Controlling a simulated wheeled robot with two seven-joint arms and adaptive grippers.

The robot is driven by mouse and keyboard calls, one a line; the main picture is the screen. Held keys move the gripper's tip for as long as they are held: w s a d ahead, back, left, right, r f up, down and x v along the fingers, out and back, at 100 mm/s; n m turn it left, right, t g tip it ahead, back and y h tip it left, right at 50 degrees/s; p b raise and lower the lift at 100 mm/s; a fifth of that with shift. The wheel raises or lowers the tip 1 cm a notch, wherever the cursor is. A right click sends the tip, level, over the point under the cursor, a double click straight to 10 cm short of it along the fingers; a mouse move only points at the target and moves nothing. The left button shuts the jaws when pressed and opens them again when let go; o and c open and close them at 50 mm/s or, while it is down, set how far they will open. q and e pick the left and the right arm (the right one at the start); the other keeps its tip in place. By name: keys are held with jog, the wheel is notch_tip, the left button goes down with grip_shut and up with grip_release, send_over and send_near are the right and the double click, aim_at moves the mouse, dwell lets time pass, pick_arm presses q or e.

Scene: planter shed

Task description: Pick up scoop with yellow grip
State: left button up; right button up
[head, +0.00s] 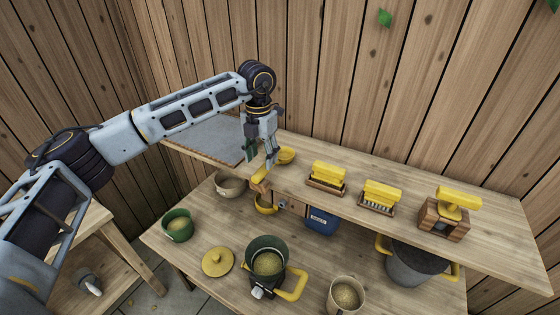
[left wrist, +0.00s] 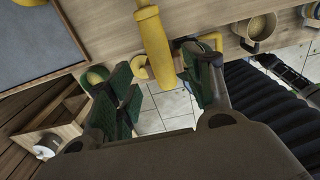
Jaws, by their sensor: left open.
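The yellow grip (head: 262,173) of a scoop points out over the front edge of the upper shelf. A yellow rounded part (head: 286,155), which looks like the scoop's bowl, lies on the shelf behind it. My left gripper (head: 259,162) is open and points down, close above and beside the grip. In the left wrist view the grip (left wrist: 154,42) comes down from the top, its end showing in the gap between the open fingers (left wrist: 163,83). I see no contact. The exact height gap is unclear. My right gripper is not in view.
The shelf also holds a grey mat (head: 205,138), two yellow-topped brushes (head: 328,170) (head: 381,190) and a wooden block with a yellow handle (head: 455,205). Below stand a green pot (head: 178,226), a blue tin (head: 322,221) and a large grey pot (head: 412,265). A plank wall rises behind.

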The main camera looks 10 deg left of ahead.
aim_at(262, 168)
pick_arm(q)
jog(key=shift+f+p, duration=0.4)
jog(key=shift+f, duration=0.6)
jog(key=shift+f+p, duration=0.35)
jog(key=shift+f, duration=1.3)
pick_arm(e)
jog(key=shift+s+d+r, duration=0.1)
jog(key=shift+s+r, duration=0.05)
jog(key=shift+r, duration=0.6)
pick_arm(q)
jog(key=c, duration=1.1)
jog(key=shift+c, duration=0.2)
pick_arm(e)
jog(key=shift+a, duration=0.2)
pick_arm(q)
jog(key=shift+r, duration=0.1)
